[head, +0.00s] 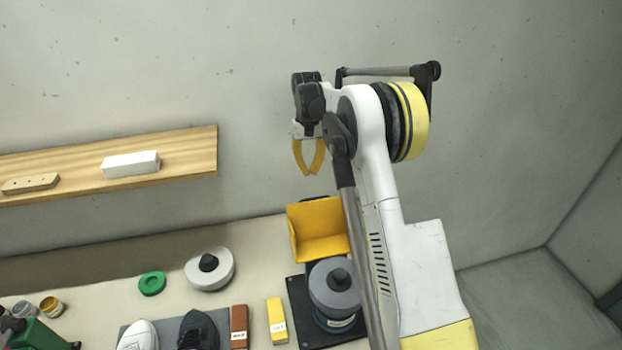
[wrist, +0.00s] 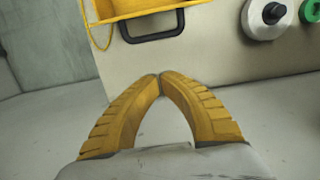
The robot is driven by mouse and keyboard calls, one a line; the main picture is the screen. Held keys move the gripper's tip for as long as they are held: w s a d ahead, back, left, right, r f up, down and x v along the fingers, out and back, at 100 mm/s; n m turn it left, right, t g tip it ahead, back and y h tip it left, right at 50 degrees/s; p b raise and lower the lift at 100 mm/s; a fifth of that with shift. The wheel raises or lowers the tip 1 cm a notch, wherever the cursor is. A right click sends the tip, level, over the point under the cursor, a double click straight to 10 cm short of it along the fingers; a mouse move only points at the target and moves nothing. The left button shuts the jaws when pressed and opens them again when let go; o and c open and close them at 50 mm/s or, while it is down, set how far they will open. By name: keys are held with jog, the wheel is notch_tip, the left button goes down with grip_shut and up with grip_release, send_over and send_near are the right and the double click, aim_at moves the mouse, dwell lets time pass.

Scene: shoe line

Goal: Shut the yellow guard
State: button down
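The yellow guard (head: 318,232) stands raised, tilted up behind the grey grinding wheel (head: 334,284), leaving the wheel uncovered. In the wrist view, a yellow part that looks like the guard (wrist: 125,8) is at the top edge, mostly cut off, with a dark handle (wrist: 153,33) on its near side. My gripper (head: 309,172) hangs above the guard in the head view, apart from it. In the wrist view my gripper (wrist: 161,77) has its yellow fingertips together with nothing between them, a little short of the handle. My arm hides the grinder's right side.
A wooden shelf (head: 190,150) with a white box (head: 131,164) is on the wall at left. On the bench are a grey disc (head: 209,277), a green ring (head: 152,284), shoes (head: 198,331), a brown box (head: 239,325) and a yellow box (head: 276,320).

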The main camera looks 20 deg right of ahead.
jog(key=s+a+f, duration=0.1)
jog(key=s+f, duration=0.3)
jog(key=f, duration=0.2)
jog(key=shift+f, duration=0.3)
jog(key=shift+s, duration=0.15)
jog(key=shift+r, duration=0.15)
